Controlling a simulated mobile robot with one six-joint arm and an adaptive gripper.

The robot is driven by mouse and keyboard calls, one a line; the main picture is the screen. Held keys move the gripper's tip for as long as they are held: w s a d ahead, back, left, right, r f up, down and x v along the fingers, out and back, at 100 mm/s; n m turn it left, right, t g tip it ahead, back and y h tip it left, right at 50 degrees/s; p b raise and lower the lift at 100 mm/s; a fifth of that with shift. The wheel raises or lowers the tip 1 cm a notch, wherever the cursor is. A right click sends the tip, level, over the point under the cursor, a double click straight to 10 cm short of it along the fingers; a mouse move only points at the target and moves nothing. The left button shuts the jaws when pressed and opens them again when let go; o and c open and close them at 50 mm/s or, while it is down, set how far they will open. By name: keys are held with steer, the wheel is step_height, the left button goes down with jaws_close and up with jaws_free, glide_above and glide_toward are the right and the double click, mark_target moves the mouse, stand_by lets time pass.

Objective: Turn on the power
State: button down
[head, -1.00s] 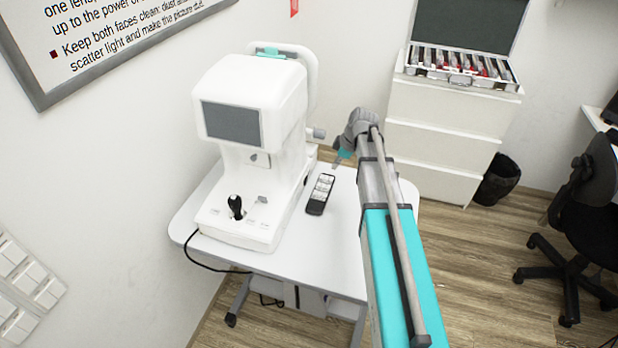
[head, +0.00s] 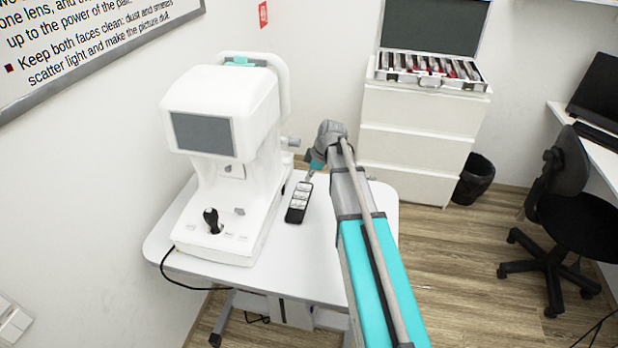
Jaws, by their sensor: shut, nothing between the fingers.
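A white eye-test machine (head: 262,95) stands on a small white table (head: 345,235). Its screen (head: 203,134) is plain dark grey. A black joystick (head: 211,220) stands upright on its base, with a few small marks or buttons near it that are too small to read. A side knob (head: 291,142) sticks out on the right. My gripper (head: 309,174) is small in view and shut, with nothing seen in it. It is right of the machine, near the far end of a dark remote (head: 295,216) with light buttons. I cannot tell whether it touches the remote.
A black cable (head: 180,285) hangs from the table's left side. White drawers (head: 412,150) with an open lens case (head: 405,76) stand behind. A black bin (head: 474,180), a black chair (head: 565,205) and a desk with a laptop are at right. The floor between is clear.

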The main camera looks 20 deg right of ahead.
mark_target(284, 190)
steer(key=shift+b+x, duration=3.1)
steer(key=shift+x, duration=0.55)
steer(key=shift+w+a+r, duration=0.1)
steer(key=shift+w+a, duration=0.15)
steer(key=shift+a, duration=0.35)
steer(key=shift+w+a+f, duration=0.1)
steer(key=shift+w+a, duration=0.2)
steer(key=shift+a, duration=0.3)
steer(key=shift+w+a+r, duration=0.1)
steer(key=shift+w+a, duration=0.15)
steer(key=shift+a, duration=0.35)
steer(key=shift+d, duration=0.2)
